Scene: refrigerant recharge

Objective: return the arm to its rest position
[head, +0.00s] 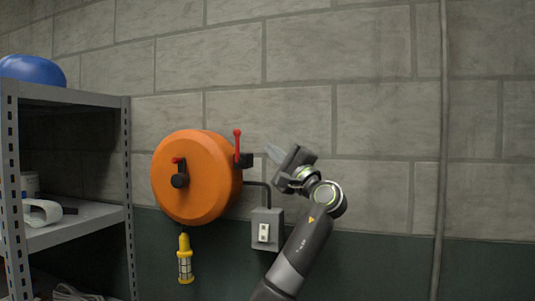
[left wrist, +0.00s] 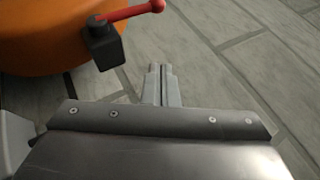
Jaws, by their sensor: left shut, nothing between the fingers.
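My left gripper (head: 273,154) is raised in front of the block wall, to the right of the orange drum (head: 198,175). Its fingers point up and left, toward the red-handled lever (head: 238,145) on the drum's right side. In the left wrist view the two fingers (left wrist: 160,80) are shut together with nothing between them. The black lever block (left wrist: 102,42) and red handle (left wrist: 132,13) show there beyond the fingers, apart from them. My right gripper is in neither view.
A grey switch box (head: 266,232) is on the wall just left of my forearm. A yellow caged lamp (head: 185,260) hangs below the drum. A metal shelf (head: 75,216) with a blue object (head: 33,70) on top stands at left. A vertical pipe (head: 441,150) runs at right; the wall between is bare.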

